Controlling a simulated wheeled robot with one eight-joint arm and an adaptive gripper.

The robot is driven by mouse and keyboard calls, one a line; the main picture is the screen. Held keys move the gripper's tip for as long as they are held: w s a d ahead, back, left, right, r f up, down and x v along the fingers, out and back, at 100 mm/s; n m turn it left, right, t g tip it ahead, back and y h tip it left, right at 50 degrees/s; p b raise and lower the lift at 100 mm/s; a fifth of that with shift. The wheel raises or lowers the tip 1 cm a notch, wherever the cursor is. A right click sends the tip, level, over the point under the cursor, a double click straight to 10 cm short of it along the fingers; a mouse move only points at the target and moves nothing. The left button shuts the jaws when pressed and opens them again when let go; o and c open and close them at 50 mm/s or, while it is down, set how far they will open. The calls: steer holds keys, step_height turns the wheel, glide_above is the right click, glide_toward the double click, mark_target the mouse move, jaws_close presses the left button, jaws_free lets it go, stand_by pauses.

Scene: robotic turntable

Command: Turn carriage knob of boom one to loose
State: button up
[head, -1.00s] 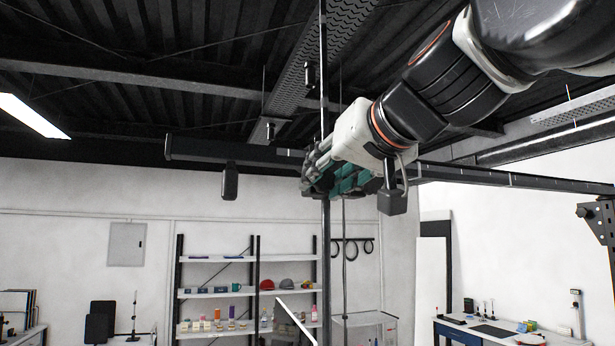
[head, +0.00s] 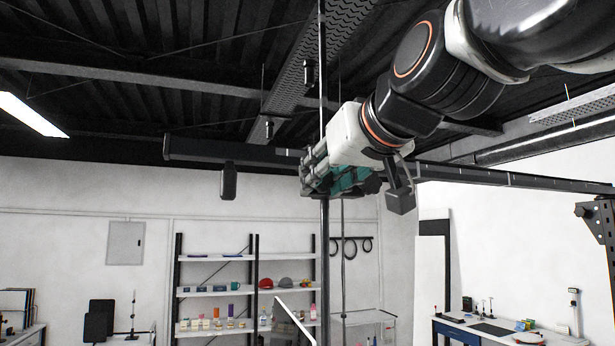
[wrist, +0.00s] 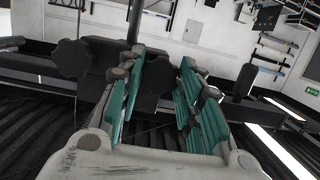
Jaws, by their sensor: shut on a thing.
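The boom (head: 240,152) is a long black horizontal beam crossing the head view, carried at a dark vertical post (head: 325,240). My gripper (head: 318,180) reaches the boom at the post, and its white body hides most of the carriage. In the wrist view, the teal-padded fingers of my gripper (wrist: 163,68) are closed around a dark knob (wrist: 152,82) on the carriage, partly hidden between them. A second dark lobed knob (wrist: 72,58) shows to the left, outside the fingers. The held knob's tight or loose state cannot be read.
A black block (head: 229,181) hangs from the boom to the left of my gripper; it also shows in the wrist view (wrist: 244,80). Shelves (head: 215,290) stand by the back wall, and a workbench (head: 480,331) stands at right. Ceiling beams run above.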

steer(key=o, duration=1.1)
steer(key=v, duration=1.2)
steer(key=shift+s+f, duration=0.1)
